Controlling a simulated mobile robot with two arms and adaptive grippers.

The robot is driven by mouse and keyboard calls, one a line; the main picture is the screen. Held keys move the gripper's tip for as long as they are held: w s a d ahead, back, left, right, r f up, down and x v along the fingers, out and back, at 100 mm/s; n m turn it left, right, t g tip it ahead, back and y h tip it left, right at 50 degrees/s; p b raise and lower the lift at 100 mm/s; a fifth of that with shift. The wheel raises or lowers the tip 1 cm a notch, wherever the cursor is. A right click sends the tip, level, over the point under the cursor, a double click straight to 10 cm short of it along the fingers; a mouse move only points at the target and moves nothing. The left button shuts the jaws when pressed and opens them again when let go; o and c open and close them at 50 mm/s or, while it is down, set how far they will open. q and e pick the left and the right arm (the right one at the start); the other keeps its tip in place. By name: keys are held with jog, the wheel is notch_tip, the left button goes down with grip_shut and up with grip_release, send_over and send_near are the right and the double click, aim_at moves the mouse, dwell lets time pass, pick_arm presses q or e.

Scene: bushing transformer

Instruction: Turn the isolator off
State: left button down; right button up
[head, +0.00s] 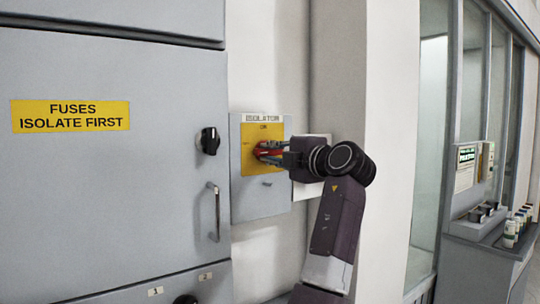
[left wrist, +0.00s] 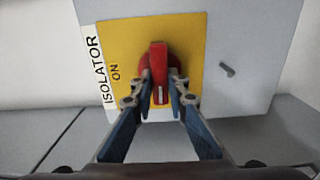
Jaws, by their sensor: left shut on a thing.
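The isolator is a grey box (head: 258,205) on the wall with a yellow plate (head: 247,140) marked ON and an ISOLATOR label above it. Its red handle (left wrist: 159,62) stands out from the plate in the left wrist view, with its bar in line with the picture's upright. My left gripper (head: 266,151) reaches the handle from the right in the head view and hides most of it. In the left wrist view my left gripper (left wrist: 163,92) has one finger on each side of the red handle and is shut on it. My right gripper is not in view.
A large grey cabinet (head: 110,190) with a black knob (head: 208,141), a bar handle (head: 215,212) and a "FUSES ISOLATE FIRST" sign (head: 70,116) stands left of the isolator. A wall pillar (head: 338,70) is behind my arm. A counter with cans (head: 510,232) is far right.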

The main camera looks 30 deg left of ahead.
pick_arm(q)
jog(key=shift+f+n, duration=0.1)
jog(key=shift+n, duration=0.2)
jog(key=c, duration=1.9)
grip_release()
jog(key=v, duration=1.2)
